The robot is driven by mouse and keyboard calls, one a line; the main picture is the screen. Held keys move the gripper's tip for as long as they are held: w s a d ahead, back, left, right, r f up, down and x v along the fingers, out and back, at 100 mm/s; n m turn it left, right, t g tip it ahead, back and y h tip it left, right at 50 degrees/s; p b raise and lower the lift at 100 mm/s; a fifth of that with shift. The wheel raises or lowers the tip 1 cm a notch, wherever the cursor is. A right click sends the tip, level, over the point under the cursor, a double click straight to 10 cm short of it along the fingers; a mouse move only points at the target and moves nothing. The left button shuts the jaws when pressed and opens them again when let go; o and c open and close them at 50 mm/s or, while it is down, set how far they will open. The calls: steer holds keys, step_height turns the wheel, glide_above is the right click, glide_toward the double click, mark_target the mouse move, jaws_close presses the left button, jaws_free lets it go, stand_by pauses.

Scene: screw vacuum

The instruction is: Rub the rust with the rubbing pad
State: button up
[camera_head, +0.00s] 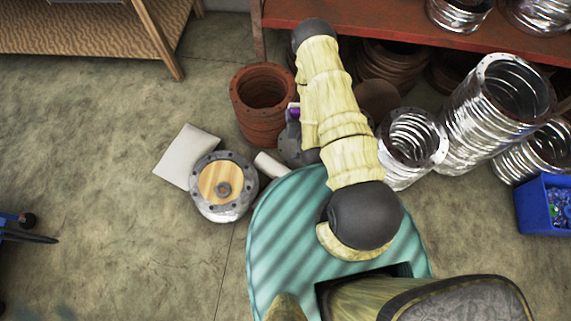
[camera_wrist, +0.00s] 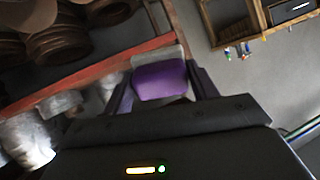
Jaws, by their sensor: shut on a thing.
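My gripper (camera_wrist: 163,86) is shut on a purple rubbing pad (camera_wrist: 160,80) with a pale, see-through-looking edge, in the wrist view. In the head view a small purple piece of the pad (camera_head: 293,112) shows beside my arm, and my arm hides most of the gripper. A rust-brown ribbed pipe (camera_head: 262,128) stands open end up on the floor, just left of the pad; contact between them cannot be told. No separate rust patch can be made out.
A metal flange with a wooden disc (camera_head: 222,187) and a pale flat sheet (camera_head: 186,155) lie at left. Shiny ribbed pipes (camera_head: 495,105) and a blue bin (camera_head: 545,205) stand at right. A red shelf (camera_head: 420,45) runs behind. The left floor is mostly clear.

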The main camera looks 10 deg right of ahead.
steer(key=w+a+f+m+g+h+b, duration=0.1)
steer(key=f+m+h+b, duration=0.2)
steer(key=f+b, duration=1.4)
steer(key=w+a+f+m+g+h+b, duration=0.1)
steer(key=f+m+h+b, duration=0.2)
steer(key=f+b, duration=1.5)
steer(key=w+a+f+m+g+h+b, duration=0.1)
steer(key=w+a+f+m+h+b, duration=0.1)
steer(key=f+b, duration=1.6)
steer(key=shift+w+f+m+g+h+b, duration=0.1)
steer(key=shift+m+g+h+b, duration=0.2)
steer(key=shift+m+h+b, duration=0.75)
steer(key=shift+m+y+p, duration=0.45)
steer(key=shift+d, duration=0.1)
steer(key=shift+b+x, duration=1.6)
steer(key=shift+x, duration=1.35)
steer(key=shift+b+x, duration=0.3)
steer(key=shift+x, duration=0.65)
